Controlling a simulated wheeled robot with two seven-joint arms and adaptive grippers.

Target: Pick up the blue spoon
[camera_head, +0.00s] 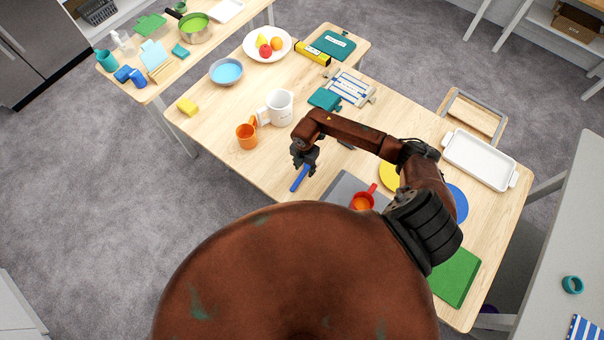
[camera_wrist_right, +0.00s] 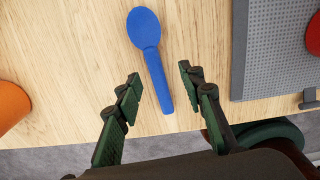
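The blue spoon (camera_wrist_right: 155,68) lies on the wooden table (camera_wrist_right: 75,70), its bowl at the top and its handle pointing toward my gripper in the right wrist view. In the head view only part of the spoon (camera_head: 299,179) shows, near the table's front edge. My right gripper (camera_wrist_right: 158,82) is open, with one finger on each side of the spoon's handle. I cannot tell how high it is above the table. It also shows in the head view (camera_head: 304,164), partly covering the spoon. My left gripper is not in view.
An orange mug (camera_head: 246,137) and a white mug (camera_head: 280,107) stand left of my right gripper. A grey mat (camera_head: 343,187) with a red cup (camera_head: 364,200) lies to the right. A blue bowl (camera_head: 226,72) and yellow sponge (camera_head: 187,106) are farther left.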

